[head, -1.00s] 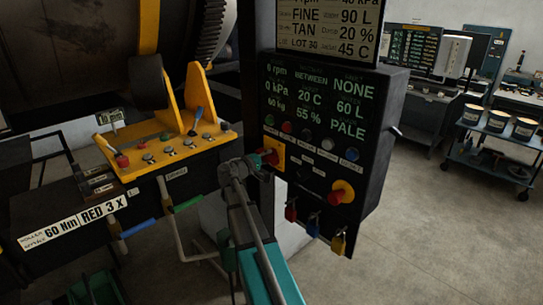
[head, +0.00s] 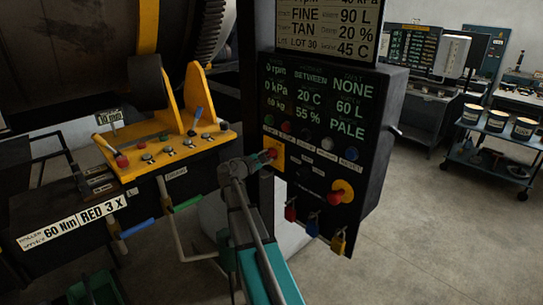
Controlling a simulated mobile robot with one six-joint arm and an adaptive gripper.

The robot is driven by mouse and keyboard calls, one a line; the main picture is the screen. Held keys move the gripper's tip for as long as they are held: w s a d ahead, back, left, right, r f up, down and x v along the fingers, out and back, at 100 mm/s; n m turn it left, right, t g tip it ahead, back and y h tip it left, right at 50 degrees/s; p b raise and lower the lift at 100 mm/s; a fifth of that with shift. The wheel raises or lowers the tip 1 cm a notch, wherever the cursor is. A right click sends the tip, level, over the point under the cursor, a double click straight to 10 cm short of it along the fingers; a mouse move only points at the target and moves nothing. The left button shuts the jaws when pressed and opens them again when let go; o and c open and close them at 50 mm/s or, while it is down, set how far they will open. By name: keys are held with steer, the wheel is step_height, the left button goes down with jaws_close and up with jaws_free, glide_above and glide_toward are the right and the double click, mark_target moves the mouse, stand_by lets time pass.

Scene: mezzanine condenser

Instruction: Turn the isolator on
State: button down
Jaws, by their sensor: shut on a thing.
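The isolator (head: 278,157) is a red handle on a yellow square plate, at the lower left of the black control panel (head: 318,135). My gripper (head: 267,157) reaches it from the left and is shut on the red handle. The jaws and my wrist hide part of the handle, so its exact angle is hard to tell. A red knob on a round yellow base (head: 341,192) sits lower right on the same panel, apart from my gripper.
Red (head: 291,210), blue (head: 313,223) and yellow (head: 339,241) padlocks hang under the panel. A yellow console (head: 165,150) with levers and knobs stands at left. A cart (head: 497,145) with several tubs is at right. The floor between is clear.

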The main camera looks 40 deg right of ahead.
steer(key=shift+a+f+n, duration=0.1)
steer(key=shift+a+n, duration=0.05)
steer(key=shift+n, duration=0.25)
steer(key=shift+c, duration=2.3)
jaws_free()
steer(key=shift+a, duration=0.1)
steer(key=shift+s+a, duration=0.15)
steer(key=shift+a, duration=1.8)
steer(key=shift+s+a, duration=0.15)
steer(key=shift+a, duration=1.85)
steer(key=shift+s+a, duration=0.15)
steer(key=shift+a, duration=1.8)
